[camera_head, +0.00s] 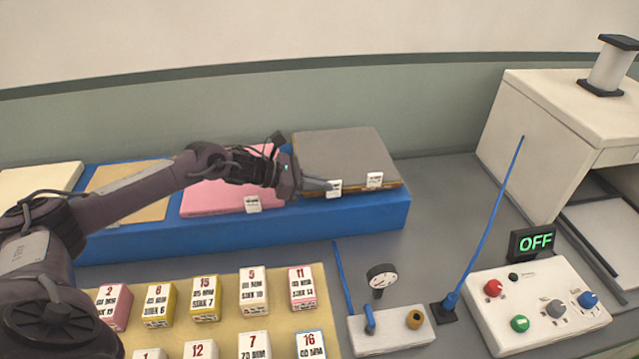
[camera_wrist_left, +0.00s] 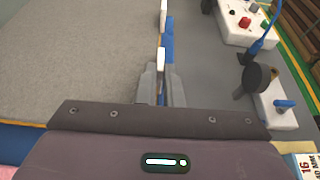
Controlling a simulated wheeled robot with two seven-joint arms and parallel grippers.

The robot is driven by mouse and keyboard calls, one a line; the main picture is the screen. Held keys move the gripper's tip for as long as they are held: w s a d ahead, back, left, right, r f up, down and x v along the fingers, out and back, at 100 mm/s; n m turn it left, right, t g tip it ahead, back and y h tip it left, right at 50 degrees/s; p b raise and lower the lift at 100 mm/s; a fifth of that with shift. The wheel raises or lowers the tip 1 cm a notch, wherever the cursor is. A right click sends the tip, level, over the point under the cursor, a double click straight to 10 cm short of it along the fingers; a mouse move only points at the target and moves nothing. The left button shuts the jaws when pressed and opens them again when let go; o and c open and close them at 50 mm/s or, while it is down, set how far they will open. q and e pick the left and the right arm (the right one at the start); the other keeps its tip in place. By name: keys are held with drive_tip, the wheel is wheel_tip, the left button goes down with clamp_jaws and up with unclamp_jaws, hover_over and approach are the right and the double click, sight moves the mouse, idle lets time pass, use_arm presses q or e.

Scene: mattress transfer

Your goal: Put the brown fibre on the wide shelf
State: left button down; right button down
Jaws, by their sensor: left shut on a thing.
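A grey slab (camera_head: 340,155) lies at the right end of the blue bench, with a thin brown layer (camera_head: 354,189) showing under its front edge. Two white tags hang at that edge, a left one (camera_head: 334,189) and a right one (camera_head: 375,180). My left gripper (camera_head: 328,186) reaches in from the left and is shut on the left tag. In the left wrist view the fingers (camera_wrist_left: 161,88) close around this tag (camera_wrist_left: 161,62) beside the grey slab (camera_wrist_left: 75,55). A tan panel (camera_head: 125,195) lies further left. My right gripper is out of view.
A pink slab (camera_head: 215,198) lies beside the grey one on the blue bench (camera_head: 340,216). The white cabinet (camera_head: 530,135) with an open bay stands at right. Numbered boxes (camera_head: 205,298), a gauge (camera_head: 382,278) and a control panel (camera_head: 540,305) reading OFF stand in front.

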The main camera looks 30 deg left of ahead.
use_arm(q)
drive_tip(key=shift+f, duration=0.75)
drive_tip(key=c, duration=2)
unclamp_jaws()
drive_tip(key=shift+f, duration=0.1)
drive_tip(key=o, duration=0.4)
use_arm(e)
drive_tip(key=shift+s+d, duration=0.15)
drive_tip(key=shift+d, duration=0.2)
use_arm(q)
drive_tip(key=shift+o, duration=0.2)
